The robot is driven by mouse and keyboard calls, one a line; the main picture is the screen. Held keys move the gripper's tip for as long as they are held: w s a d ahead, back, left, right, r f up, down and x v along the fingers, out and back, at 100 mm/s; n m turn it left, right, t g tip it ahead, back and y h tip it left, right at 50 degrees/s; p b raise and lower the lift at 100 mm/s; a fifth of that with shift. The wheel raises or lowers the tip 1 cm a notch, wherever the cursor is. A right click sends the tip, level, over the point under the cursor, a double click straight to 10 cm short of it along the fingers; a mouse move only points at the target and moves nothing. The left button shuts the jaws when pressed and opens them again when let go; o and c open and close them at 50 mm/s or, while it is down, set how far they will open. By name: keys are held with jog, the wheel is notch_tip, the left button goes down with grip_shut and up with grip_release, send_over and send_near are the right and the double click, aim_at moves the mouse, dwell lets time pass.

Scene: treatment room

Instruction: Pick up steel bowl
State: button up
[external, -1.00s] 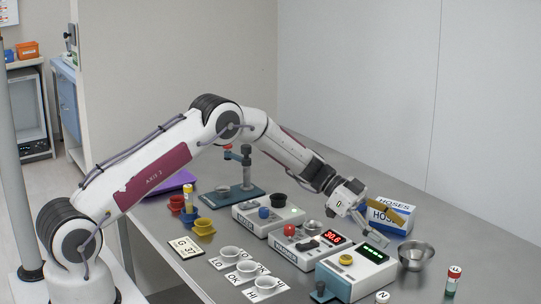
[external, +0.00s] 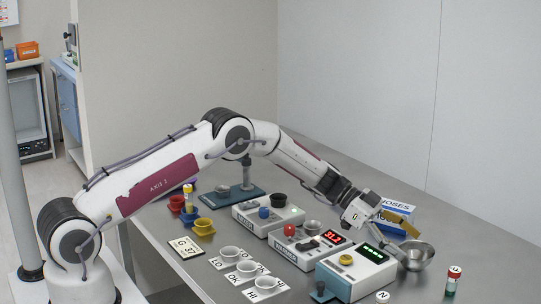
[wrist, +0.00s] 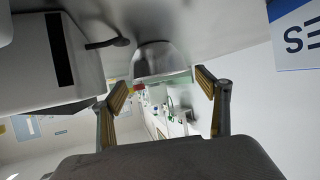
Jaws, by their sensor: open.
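The steel bowl (external: 421,260) stands at the right of the metal table in the external view, just right of the device with the green display. It also shows in the wrist view (wrist: 153,58), ahead of and between my fingertips. My gripper (external: 393,243) is low at the bowl's left side in the external view. In the wrist view my gripper (wrist: 162,82) has its two fingers spread wide, with no hold on the bowl. One finger overlaps the bowl's left side in the external view, and I cannot tell whether they touch.
The device with the green display (external: 345,283) stands close to the left of the bowl. The blue and white HOSES box (external: 397,212) is behind my gripper. A red-capped vial (external: 452,282) stands at the front right.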

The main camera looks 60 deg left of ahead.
aim_at(416, 251)
jog(key=shift+x, duration=1.9)
jog(key=shift+s, duration=0.1)
jog(key=c, duration=0.9)
